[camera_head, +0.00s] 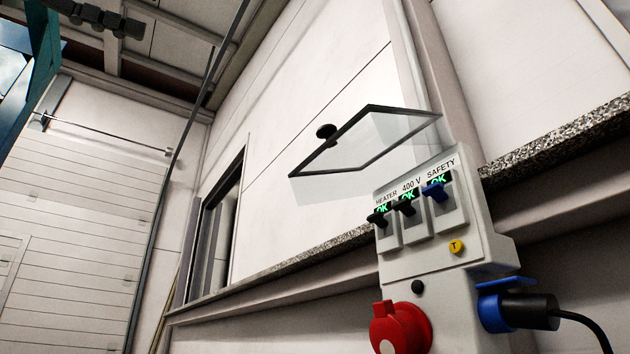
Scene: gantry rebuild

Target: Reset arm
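Neither gripper and no part of an arm that I can make out is in the head view. A light grey electrical box (465,243) is on the wall at the right. It carries three switches labelled HEATER (377,219), 400 V (404,208) and SAFETY (437,192), each with a green OK mark. The first two levers are black and the SAFETY lever is blue. A clear, dark-framed cover (370,138) with a black knob (326,131) stands raised above the switches. A yellow button marked T (457,246) is below them.
A red socket (400,328) is at the box's bottom, and a black plug (530,310) with a cable sits in a blue socket (490,305). A speckled ledge (555,143) runs along the wall. A white sectional door (85,200) and a dark-framed opening (213,235) are at left.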

